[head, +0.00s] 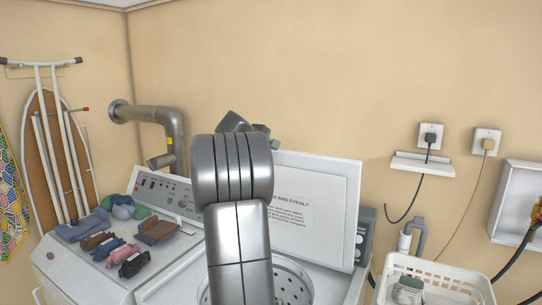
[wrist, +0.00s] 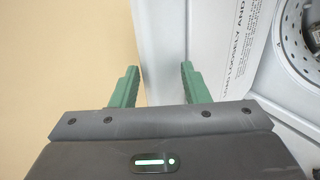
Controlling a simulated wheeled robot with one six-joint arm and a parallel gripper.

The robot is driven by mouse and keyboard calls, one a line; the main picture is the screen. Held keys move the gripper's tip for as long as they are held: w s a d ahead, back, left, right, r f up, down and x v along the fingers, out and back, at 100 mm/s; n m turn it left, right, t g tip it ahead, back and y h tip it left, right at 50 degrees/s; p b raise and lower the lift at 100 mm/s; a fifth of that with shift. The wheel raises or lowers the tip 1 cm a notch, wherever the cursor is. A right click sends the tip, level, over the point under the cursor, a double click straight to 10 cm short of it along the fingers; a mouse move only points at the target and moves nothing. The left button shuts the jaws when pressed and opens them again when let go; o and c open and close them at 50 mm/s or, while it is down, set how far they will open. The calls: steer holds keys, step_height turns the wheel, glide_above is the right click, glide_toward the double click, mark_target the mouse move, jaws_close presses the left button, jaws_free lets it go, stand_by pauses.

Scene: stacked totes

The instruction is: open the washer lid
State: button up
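The washer lid (head: 318,200) stands raised and upright at the back of the white washer, its printed inner face toward me. The drum opening (head: 290,282) shows below it. In the wrist view the lid (wrist: 211,45) rises beside the drum (wrist: 296,35). My gripper (wrist: 157,85) has two green fingers spread apart with nothing held between them. The right finger overlaps the lid's edge strip in the picture; I cannot tell whether it touches. In the head view my arm hides most of the gripper and part of the lid.
A grey pipe (head: 172,122) runs behind. A white basket (head: 440,275) stands at right. An ironing board (head: 62,150) leans at left.

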steer(key=b+v, duration=0.2)
steer(key=v, duration=1)
steer(key=shift+r, duration=0.1)
steer(key=p+x, duration=0.2)
steer(key=x, duration=0.9)
steer(key=shift+w, duration=0.25)
steer(key=shift+d, duration=0.1)
